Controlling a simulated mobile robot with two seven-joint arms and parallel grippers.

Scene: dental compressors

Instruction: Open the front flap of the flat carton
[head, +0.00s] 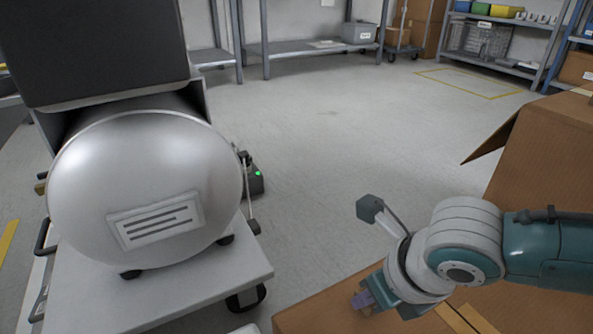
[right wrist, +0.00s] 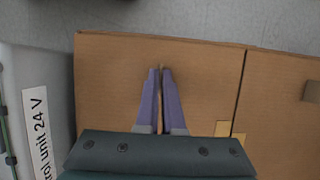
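The flat brown carton (head: 315,312) is at the bottom centre of the head view, partly hidden by my right arm. In the right wrist view its cardboard top (right wrist: 110,85) fills the middle, with a dark seam to the right and yellowish tape pieces by it. The panel lies flat. My right gripper (head: 362,299) is low over this panel; its purple fingers (right wrist: 160,72) point towards the carton's far edge, nearly together with only a thin gap. I see nothing clearly held; contact with the cardboard cannot be told. My left gripper is out of view.
A large brown carton (head: 545,150) with a raised flap stands at the right. A silver compressor tank (head: 145,190) sits on a pale cart (head: 200,285) at the left. A white label (right wrist: 38,130) lies left of the carton. The floor (head: 320,150) between is clear; shelves stand behind.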

